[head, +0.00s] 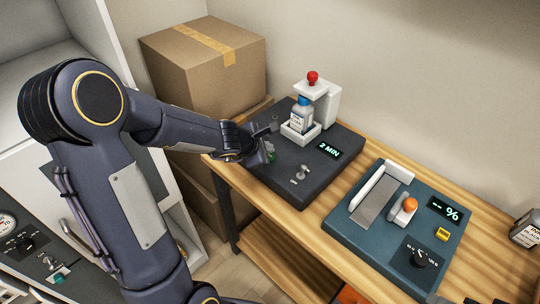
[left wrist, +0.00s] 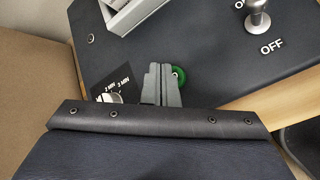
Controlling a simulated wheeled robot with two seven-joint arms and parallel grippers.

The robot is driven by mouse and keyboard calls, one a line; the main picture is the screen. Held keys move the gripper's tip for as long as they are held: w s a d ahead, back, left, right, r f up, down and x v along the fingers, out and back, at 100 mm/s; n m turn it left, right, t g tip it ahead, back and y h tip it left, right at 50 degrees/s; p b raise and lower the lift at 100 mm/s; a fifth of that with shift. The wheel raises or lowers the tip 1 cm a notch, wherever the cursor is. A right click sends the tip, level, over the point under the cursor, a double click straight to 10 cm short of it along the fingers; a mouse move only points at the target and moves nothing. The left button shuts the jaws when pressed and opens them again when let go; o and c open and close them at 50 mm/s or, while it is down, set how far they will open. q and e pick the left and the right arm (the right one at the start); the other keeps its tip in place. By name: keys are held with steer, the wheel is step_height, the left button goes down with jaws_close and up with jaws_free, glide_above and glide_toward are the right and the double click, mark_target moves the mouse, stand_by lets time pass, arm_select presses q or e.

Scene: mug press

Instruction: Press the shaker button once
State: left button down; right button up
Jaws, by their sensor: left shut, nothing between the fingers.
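The shaker (head: 318,168) is a dark box on the wooden table, with a white holder, a white bottle with a blue cap (head: 301,115) and a display reading 2 MIN. Its green round button (head: 271,156) is at the near left of the box. It also shows in the left wrist view (left wrist: 178,75), partly hidden by my fingers. My left gripper (head: 266,148) is shut and empty, its fingertips right at the button in the picture; I cannot tell whether they touch it. My right gripper is not in view.
A metal ON/OFF toggle (left wrist: 258,21) and a dial (left wrist: 108,94) are on the shaker near my fingers. A red knob (head: 313,77) tops the holder. A teal device (head: 340,226) stands to the right, and cardboard boxes (head: 203,65) stand behind my arm.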

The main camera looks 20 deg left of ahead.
arm_select(q)
steer(key=shift+f, duration=0.1)
stand_by(0.7)
steer(key=shift+f+b, duration=0.35)
steer(key=shift+b, duration=0.1)
steer(key=shift+f+b, duration=0.45)
steer(key=shift+b, duration=0.05)
stand_by(0.5)
steer(key=shift+r, duration=0.15)
steer(key=shift+r+p, duration=0.75)
steer(key=shift+p, duration=0.15)
step_height(320, 180, up, 5)
steer(key=p, duration=0.5)
